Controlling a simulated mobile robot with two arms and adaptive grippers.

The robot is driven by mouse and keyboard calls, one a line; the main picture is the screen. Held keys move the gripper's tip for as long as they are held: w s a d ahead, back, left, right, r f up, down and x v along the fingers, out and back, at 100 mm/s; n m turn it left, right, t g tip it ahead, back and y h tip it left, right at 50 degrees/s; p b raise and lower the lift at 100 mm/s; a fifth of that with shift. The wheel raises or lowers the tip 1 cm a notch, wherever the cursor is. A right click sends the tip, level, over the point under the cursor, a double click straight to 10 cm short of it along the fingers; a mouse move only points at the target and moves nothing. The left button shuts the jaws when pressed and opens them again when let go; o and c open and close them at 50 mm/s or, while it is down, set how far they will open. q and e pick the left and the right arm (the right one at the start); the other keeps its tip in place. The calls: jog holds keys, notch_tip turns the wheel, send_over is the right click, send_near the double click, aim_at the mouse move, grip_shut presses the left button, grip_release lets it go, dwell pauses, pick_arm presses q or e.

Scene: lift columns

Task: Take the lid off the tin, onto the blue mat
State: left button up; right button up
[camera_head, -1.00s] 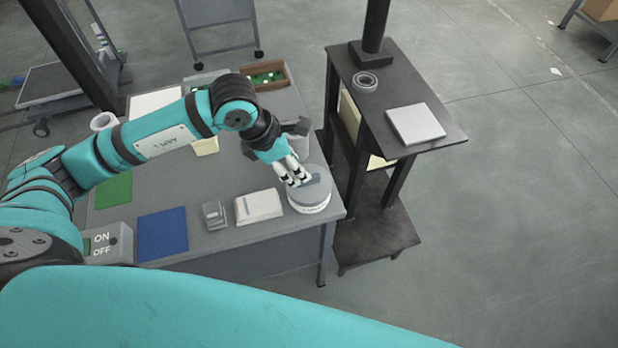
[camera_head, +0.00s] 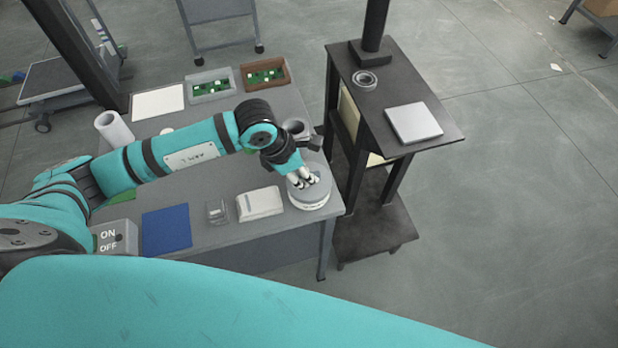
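The round grey tin (camera_head: 308,205) with a pale label stands near the table's front right corner. Its grey lid (camera_head: 322,184) is on top, partly covered by my fingers. My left gripper (camera_head: 304,183) is right over the lid, fingers pointing down at its middle. Whether the fingers are open or closed on a handle cannot be made out. The blue mat (camera_head: 166,230) lies flat and bare at the table's front left. My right gripper is out of view.
A white packet (camera_head: 260,204) and a small grey box (camera_head: 217,212) lie between tin and mat. A grey cup (camera_head: 296,128) stands behind my wrist. A dark stand (camera_head: 372,140) rises close to the table's right. An ON/OFF box (camera_head: 115,237) sits left of the mat.

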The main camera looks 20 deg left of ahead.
pick_arm(q)
grip_shut()
jog(key=shift+r, duration=0.1)
